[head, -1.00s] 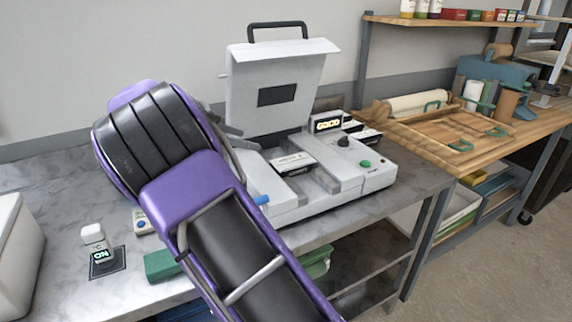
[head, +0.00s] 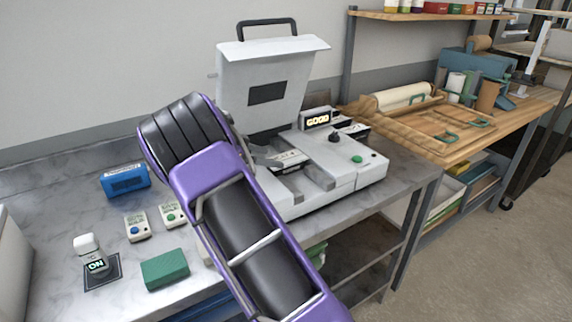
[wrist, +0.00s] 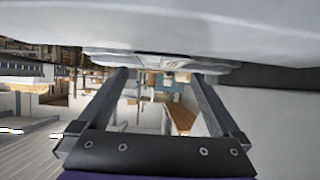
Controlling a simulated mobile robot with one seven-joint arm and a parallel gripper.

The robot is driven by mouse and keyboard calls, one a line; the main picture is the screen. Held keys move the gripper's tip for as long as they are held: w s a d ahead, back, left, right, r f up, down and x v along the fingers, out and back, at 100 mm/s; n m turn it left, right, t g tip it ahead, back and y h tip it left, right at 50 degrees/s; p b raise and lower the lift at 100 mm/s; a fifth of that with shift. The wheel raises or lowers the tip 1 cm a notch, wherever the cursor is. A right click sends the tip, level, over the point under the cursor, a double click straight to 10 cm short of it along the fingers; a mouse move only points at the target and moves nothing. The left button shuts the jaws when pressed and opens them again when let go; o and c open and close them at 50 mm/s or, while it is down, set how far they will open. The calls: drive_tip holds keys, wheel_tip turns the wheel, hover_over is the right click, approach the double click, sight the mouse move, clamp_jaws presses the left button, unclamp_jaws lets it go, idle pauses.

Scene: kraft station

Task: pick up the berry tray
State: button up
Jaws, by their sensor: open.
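I cannot pick out a berry tray for certain. A small dark item with a white top (head: 287,160) sits in the bed of the open white machine (head: 335,172) in the head view; it may be the tray, but its contents cannot be made out. My gripper shows in the wrist view (wrist: 160,78) with its two dark fingers spread and nothing between them. A pale surface fills the top of that view, close to the fingers. In the head view my purple and black arm hides most of the gripper, which is at the machine's left side.
The machine's lid (head: 266,90) stands raised. A display (head: 317,119) reads GOOD. On the grey table are a blue box (head: 125,181), two small button boxes, a green block (head: 165,269) and a small device reading NG (head: 96,265). A wooden bench (head: 440,135) stands at right.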

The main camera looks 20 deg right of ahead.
sight(282, 160)
drive_tip(key=shift+f+p+x, duration=0.25)
drive_tip(key=shift+p+x, duration=0.15)
drive_tip(key=shift+x, duration=2.75)
drive_tip(key=shift+a, duration=0.15)
drive_tip(key=c, duration=1.2)
